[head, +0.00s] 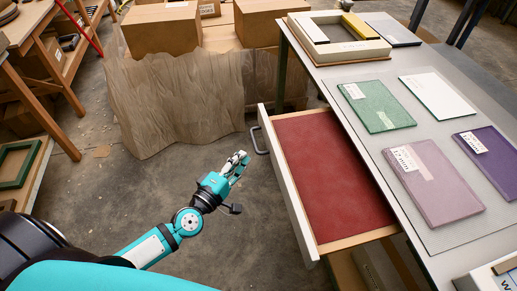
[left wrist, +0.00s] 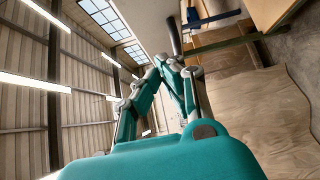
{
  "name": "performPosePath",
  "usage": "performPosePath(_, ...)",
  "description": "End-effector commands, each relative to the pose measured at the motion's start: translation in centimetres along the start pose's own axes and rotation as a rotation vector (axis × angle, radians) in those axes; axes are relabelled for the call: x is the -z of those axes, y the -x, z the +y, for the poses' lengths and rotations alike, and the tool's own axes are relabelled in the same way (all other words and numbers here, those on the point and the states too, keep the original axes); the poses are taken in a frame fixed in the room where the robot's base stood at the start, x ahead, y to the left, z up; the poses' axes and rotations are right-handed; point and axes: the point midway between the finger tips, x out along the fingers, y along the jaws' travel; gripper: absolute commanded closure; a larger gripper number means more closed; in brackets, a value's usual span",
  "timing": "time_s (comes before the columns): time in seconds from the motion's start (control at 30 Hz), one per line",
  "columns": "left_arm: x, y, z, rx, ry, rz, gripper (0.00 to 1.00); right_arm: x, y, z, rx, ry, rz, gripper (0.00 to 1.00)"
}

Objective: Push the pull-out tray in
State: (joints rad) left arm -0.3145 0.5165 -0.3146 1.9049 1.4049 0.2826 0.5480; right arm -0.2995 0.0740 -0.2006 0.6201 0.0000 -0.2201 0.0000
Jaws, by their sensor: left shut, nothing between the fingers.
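The pull-out tray (head: 325,175) has a red lining, wooden sides and a cream front panel. It stands pulled out from under the table top, toward the left. A grey bar handle (head: 258,140) is on its front, near the far end. My left gripper (head: 240,158) is shut and empty, just left of the tray front and close to the handle. I cannot tell whether it touches the handle. In the left wrist view its fingers (left wrist: 168,62) point up, close to a dark bar. My right gripper is not in view.
The table (head: 332,88) carries several books, including a green one (head: 377,106), and a cream frame-like box (head: 338,40). Cardboard boxes (head: 163,30) and a brown draped sheet (head: 175,100) stand behind. Bare floor (head: 215,235) lies left of the tray.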

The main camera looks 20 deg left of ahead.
Motion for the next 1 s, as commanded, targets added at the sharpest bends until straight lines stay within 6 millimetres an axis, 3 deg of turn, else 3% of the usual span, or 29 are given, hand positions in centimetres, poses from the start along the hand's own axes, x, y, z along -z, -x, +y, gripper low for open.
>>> performPosePath(0.1,0.0,-2.6,0.3,-0.003,0.0,0.001,1.0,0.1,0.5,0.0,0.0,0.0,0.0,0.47)
performPosePath(0.3,-2.1,-4.4,0.1,0.0,0.001,0.001,1.0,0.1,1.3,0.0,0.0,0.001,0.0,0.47)
performPosePath(1.0,-3.7,-5.9,0.0,0.001,0.0,0.0,1.0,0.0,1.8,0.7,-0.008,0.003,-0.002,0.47)
